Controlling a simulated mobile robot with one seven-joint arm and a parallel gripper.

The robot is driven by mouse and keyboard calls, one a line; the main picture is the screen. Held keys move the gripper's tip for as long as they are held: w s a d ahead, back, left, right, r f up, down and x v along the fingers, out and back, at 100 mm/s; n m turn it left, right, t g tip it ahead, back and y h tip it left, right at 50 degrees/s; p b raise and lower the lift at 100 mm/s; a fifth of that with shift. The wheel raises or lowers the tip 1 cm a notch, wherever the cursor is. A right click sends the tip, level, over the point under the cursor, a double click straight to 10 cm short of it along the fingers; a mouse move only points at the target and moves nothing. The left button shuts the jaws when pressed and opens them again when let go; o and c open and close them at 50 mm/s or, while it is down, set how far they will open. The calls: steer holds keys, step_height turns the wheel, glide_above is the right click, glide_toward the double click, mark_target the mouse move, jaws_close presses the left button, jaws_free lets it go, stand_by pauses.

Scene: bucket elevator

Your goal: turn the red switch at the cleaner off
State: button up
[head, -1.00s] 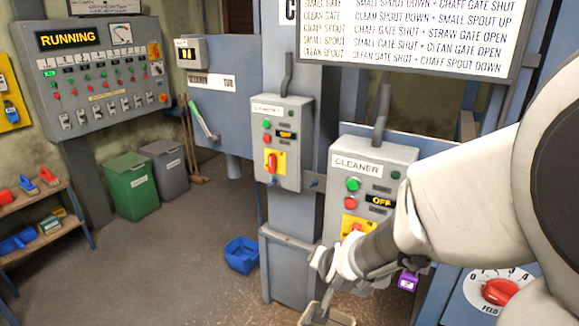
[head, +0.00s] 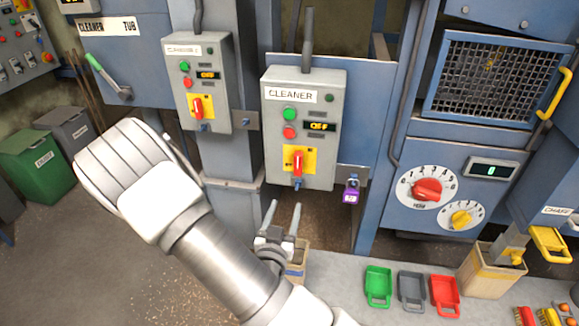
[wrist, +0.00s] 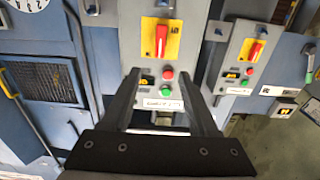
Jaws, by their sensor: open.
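The grey box labelled CLEANER (head: 268,130) stands in the middle of the head view. Its red switch (head: 297,163) is upright on a yellow plate. Its display (head: 320,126) reads OFF. My gripper (head: 284,205) is open and empty. Its fingers point up, just below the box in the picture, apart from the switch. In the wrist view, which looks upside down, the red switch (wrist: 161,38) shows on its yellow plate, beyond and roughly between the fingertips of my gripper (wrist: 160,75).
A similar grey box (head: 214,70) with a red switch hangs to the left. A purple padlock (head: 351,193) hangs at the cleaner box's lower right. Dials (head: 427,190) are on the blue panel at right. Several scoops (head: 411,290) lie below. A green bin (head: 36,165) stands left.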

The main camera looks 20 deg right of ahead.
mark_target(298, 163)
steer(key=b+x, duration=0.5)
steer(key=b, duration=0.6)
steer(key=shift+w+f+b, duration=0.1)
steer(key=shift+w+b, duration=0.1)
steer(key=shift+b, duration=0.2)
steer(key=shift+w+d+b, duration=0.1)
steer(key=shift+d+b, duration=0.1)
steer(key=shift+b, duration=0.75)
steer(key=x, duration=1.1)
steer(key=shift+w+d+r, duration=0.15)
steer(key=shift+w+r, duration=0.1)
steer(key=shift+r, duration=0.05)
jaws_close()
